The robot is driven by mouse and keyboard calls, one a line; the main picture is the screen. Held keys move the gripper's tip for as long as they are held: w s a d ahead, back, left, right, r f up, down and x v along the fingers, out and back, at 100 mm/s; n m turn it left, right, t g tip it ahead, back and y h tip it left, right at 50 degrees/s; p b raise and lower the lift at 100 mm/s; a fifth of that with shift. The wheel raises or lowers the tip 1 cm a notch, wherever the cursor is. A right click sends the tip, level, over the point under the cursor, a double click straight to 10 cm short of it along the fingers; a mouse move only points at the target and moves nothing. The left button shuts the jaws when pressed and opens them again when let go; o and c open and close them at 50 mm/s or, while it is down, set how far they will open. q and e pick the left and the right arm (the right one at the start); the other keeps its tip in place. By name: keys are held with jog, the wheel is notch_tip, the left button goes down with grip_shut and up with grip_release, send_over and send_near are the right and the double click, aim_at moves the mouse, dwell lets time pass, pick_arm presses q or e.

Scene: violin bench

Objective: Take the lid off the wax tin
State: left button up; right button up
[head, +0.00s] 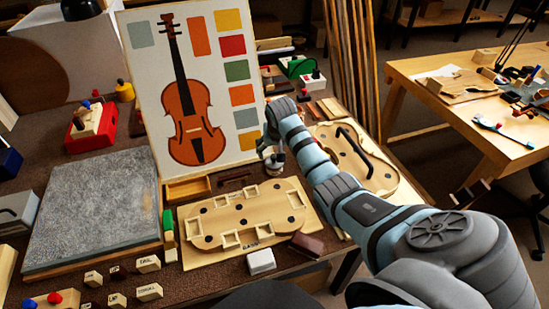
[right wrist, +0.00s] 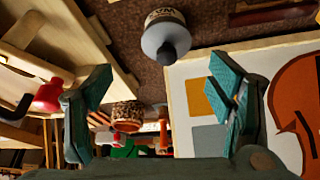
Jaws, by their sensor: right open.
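The wax tin (right wrist: 165,17) stands at the top of the right wrist view, pale with a dark "WAX" label. Its grey lid (right wrist: 152,41) is on it, with a dark round knob (right wrist: 168,54) on top. In the head view the tin (head: 277,168) is small, just below my right gripper (head: 268,147) and partly hidden by it. In the right wrist view my right gripper (right wrist: 162,95) is open, with its teal-padded fingers wide apart and nothing between them. The knob lies between the finger lines, apart from both fingers. My left gripper is not in view.
A violin picture board (head: 225,150) stands close left of my right gripper. A wooden violin-shaped plate (head: 270,211) lies in front, a violin body (head: 375,172) to the right. A small wooden tray (head: 188,190) sits by the board. A grey slab (head: 95,205) fills the left.

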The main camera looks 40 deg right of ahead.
aim_at(274, 156)
jog(key=b+x, duration=0.1)
jog(key=x, duration=0.3)
jog(key=b+x, duration=0.1)
jog(key=x, duration=0.1)
jog(key=shift+w+a+f+b, duration=0.1)
jog(key=shift+w+a+b, duration=0.2)
jog(key=shift+w, duration=0.1)
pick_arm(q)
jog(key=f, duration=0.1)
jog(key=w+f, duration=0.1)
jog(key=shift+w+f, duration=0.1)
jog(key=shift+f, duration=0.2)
pick_arm(e)
jog(key=shift+c, duration=0.4)
jog(key=c, duration=0.9)
